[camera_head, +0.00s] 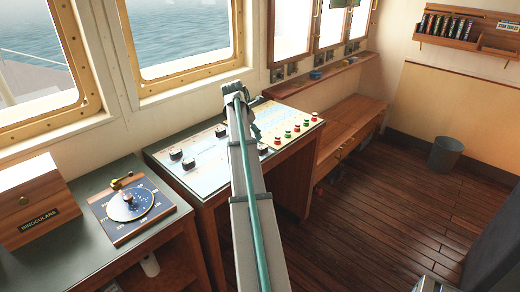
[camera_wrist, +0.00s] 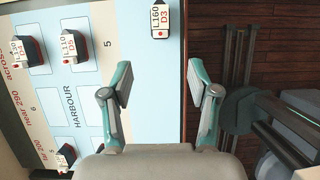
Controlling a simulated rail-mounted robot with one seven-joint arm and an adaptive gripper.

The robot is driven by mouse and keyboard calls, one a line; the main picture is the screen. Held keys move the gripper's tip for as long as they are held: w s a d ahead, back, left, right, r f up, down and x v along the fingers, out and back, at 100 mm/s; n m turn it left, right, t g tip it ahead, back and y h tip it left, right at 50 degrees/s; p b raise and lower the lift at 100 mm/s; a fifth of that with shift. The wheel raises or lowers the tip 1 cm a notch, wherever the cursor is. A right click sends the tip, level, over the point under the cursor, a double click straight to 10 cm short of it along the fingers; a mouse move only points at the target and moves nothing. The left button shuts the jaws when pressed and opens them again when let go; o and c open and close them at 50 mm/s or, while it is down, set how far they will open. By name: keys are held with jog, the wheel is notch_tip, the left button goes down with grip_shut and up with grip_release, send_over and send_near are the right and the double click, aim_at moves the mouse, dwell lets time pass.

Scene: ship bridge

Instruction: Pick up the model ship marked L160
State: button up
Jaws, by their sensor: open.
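In the head view several small dark ships, such as one on the chart's left (camera_head: 175,153), show, with tags too small to read.
An L110-tagged ship (camera_wrist: 72,48) stands close beside the D4 one. Another ship (camera_wrist: 65,158) is at the lower left, its tag hard to read. A compass board (camera_head: 132,208) and binoculars box (camera_head: 38,200) stand left.

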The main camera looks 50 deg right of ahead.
aim_at(259, 147)
jog(key=shift+p+x, duration=1.45)
jog(key=shift+x, duration=3.75)
jog(key=shift+d+r, duration=0.1)
jog(key=shift+d, duration=0.05)
jog(key=c, duration=1.1)
jog(key=shift+r, duration=0.15)
